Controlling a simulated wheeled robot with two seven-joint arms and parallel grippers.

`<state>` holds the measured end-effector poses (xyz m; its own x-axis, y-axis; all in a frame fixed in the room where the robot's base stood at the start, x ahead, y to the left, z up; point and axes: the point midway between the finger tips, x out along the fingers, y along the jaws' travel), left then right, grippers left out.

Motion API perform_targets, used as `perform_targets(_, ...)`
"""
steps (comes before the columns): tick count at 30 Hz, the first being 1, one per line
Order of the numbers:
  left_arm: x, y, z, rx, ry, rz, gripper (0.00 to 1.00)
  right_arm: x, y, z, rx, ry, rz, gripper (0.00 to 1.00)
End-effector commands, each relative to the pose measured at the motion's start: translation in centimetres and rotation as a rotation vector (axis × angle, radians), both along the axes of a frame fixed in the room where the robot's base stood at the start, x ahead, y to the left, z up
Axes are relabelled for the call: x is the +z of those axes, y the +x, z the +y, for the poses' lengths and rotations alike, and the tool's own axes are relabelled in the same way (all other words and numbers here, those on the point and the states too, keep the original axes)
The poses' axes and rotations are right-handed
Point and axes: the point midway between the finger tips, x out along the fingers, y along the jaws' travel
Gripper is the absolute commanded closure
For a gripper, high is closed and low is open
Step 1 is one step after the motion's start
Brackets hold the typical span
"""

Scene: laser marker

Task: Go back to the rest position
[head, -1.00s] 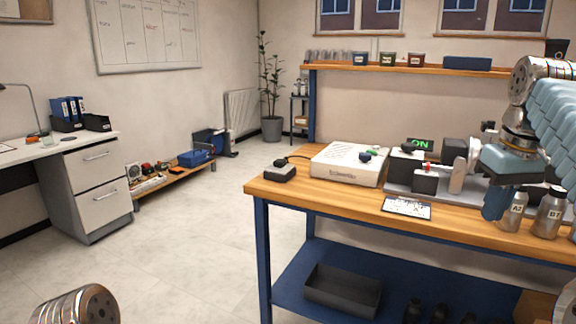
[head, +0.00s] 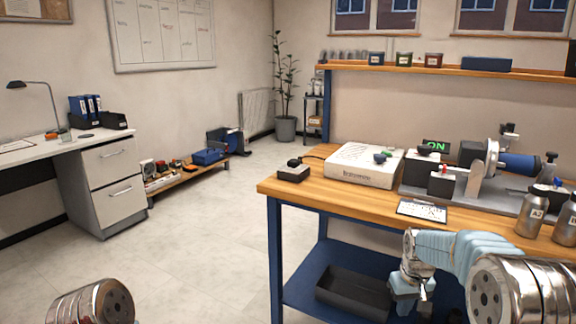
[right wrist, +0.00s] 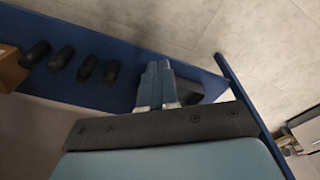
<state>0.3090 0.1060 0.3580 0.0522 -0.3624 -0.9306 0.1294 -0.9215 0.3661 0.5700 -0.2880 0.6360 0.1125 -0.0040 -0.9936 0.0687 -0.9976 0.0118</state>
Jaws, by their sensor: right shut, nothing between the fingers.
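My right gripper (head: 404,304) hangs below the front edge of the workbench (head: 330,192), in front of its lower shelf, with the arm bent down from the right. In the right wrist view its two fingers (right wrist: 158,68) are together with nothing between them, over the blue lower shelf (right wrist: 105,52). My left gripper is out of view; only a metallic part of my left arm shows at the lower left. The laser marker (head: 478,172) stands on the bench at the right, by a lit green ON sign (head: 435,146).
A white control box (head: 362,166), a small black box (head: 294,171) and a printed card (head: 421,210) lie on the bench. Metal bottles (head: 532,214) stand near its right front edge. A dark tray (head: 352,291) sits on the lower shelf.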

Motion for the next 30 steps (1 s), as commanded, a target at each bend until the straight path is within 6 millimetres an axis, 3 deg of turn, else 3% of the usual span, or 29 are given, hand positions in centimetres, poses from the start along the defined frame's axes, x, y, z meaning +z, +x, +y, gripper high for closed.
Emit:
perform_targets(1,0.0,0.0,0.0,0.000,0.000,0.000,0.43,-3.9,-0.9,0.9,-0.001,0.016,0.023,1.00)
perform_targets(6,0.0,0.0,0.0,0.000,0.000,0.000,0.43,-15.4,-5.4,5.1,-0.019,0.091,0.048,1.00)
perform_targets(9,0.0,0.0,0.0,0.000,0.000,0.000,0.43,-21.0,-9.8,8.1,-0.043,0.150,0.067,1.00)
perform_targets(12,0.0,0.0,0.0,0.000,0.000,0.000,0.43,-25.0,-14.9,11.3,-0.077,0.220,0.082,1.00)
perform_targets(15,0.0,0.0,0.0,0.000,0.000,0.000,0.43,-27.1,-19.7,14.2,-0.117,0.288,0.095,1.00)
perform_targets(18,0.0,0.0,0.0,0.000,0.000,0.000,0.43,-27.8,-23.4,16.5,-0.153,0.343,0.101,1.00)
perform_targets(21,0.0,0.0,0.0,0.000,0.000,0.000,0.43,-27.8,-25.4,17.7,-0.176,0.377,0.101,1.00)
perform_targets(30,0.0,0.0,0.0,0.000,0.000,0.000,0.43,-27.7,-26.2,18.3,-0.187,0.392,0.096,1.00)
